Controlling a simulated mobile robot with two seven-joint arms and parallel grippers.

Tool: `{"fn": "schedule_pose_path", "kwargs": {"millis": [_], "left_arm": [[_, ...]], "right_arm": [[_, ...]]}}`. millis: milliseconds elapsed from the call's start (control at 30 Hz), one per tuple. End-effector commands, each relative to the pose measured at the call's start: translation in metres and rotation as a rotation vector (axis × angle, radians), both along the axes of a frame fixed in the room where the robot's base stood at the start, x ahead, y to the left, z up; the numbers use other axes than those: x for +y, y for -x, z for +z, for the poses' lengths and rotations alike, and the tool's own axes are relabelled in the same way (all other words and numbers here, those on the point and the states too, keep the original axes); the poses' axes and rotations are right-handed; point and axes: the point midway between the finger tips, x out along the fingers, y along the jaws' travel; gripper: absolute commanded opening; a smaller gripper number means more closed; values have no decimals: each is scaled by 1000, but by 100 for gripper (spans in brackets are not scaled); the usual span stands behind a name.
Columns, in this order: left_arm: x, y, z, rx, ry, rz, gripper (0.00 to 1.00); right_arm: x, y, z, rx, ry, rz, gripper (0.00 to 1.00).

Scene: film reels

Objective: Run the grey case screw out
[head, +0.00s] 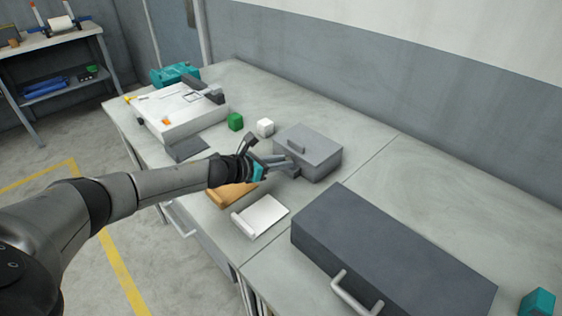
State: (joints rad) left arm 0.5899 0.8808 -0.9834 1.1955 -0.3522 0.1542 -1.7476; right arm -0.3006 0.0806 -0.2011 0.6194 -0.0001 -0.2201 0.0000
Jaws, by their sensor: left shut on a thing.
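The grey case (318,160) is a small box with a lid and a raised handle on top. It stands closed on the bench near the middle of the head view. My left gripper (289,167) reaches in from the left against the case's front left side. Its fingers are shut on a small grey part there, which I take to be the case screw. The fingers mostly hide this part, and I cannot tell how far it stands out. My right gripper does not show.
An orange-brown tray (229,197) and a white tray (262,215) lie in front. A large dark case (385,255) fills the bench at right. Clear bench lies behind the grey case.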

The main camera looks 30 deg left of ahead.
Motion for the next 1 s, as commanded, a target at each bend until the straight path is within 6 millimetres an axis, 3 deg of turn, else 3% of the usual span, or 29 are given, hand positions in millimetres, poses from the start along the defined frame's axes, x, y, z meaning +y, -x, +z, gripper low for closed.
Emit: {"fn": "schedule_pose_path", "kwargs": {"millis": [267, 700, 1000], "left_arm": [[-3, 1, 1, 1, 2, 58, 0], [-12, 2, 3, 1, 3, 352, 0], [-14, 2, 1, 0, 2, 499, 0]], "right_arm": [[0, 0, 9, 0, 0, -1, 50], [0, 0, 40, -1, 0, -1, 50], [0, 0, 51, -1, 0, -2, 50]]}}
